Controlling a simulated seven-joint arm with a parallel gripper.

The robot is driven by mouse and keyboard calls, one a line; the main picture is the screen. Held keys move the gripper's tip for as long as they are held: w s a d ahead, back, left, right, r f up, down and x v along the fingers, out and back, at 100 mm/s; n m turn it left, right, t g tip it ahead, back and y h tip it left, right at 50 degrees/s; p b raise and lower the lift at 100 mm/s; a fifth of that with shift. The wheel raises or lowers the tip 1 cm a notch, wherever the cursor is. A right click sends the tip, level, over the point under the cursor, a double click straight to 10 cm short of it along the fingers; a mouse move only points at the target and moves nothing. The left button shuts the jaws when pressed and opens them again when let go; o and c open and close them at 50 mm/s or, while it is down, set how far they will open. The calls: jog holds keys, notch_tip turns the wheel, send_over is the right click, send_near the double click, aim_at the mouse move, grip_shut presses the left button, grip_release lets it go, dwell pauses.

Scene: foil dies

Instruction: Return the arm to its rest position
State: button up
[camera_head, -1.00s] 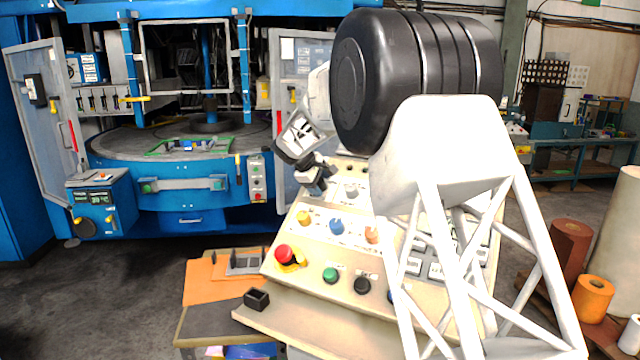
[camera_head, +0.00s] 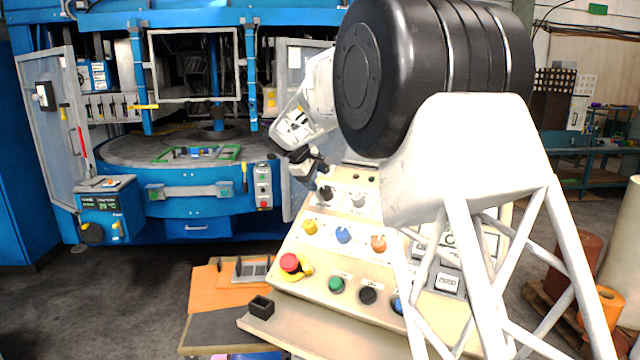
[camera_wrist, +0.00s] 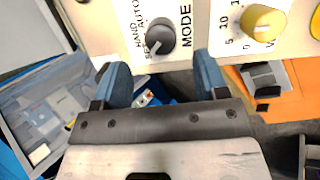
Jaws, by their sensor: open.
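My gripper (camera_wrist: 163,82) is open and empty, its two blue-grey fingers spread apart in the wrist view. The mode knob (camera_wrist: 160,37), dark grey on a beige panel, shows just beyond and between the fingertips; whether they touch the panel I cannot tell. In the head view my gripper (camera_head: 316,180) is small and partly hidden, over the upper left part of the control panel (camera_head: 325,262). My white arm and its large black joint cover much of the panel's right side.
The panel carries a red emergency button (camera_head: 290,262), several coloured knobs and a yellow knob (camera_wrist: 263,22). An orange sheet (camera_head: 212,290) and a small black box (camera_head: 261,306) lie left of it. A blue press (camera_head: 185,200) stands behind. Open floor (camera_head: 90,300) is at left.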

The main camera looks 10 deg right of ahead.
jog(key=shift+s+a+r, duration=0.1)
jog(key=shift+r, duration=0.1)
dwell(0.3)
jog(key=s+d+r+m+g+y, duration=0.1)
jog(key=s+d+m+y, duration=0.2)
jog(key=s, duration=1.4)
jog(key=s+d+r+m, duration=0.15)
jog(key=s+d, duration=0.35)
jog(key=s, duration=1.2)
jog(key=s+f+m+y, duration=0.1)
jog(key=s+f+m, duration=0.2)
jog(key=s, duration=1.1)
jog(key=s+f+m+y, duration=0.2)
jog(key=s+f, duration=0.6)
jog(key=s, duration=0.7)
jog(key=shift+d+m+g, duration=0.3)
jog(key=shift+d+m, duration=0.15)
jog(key=shift+m, duration=0.1)
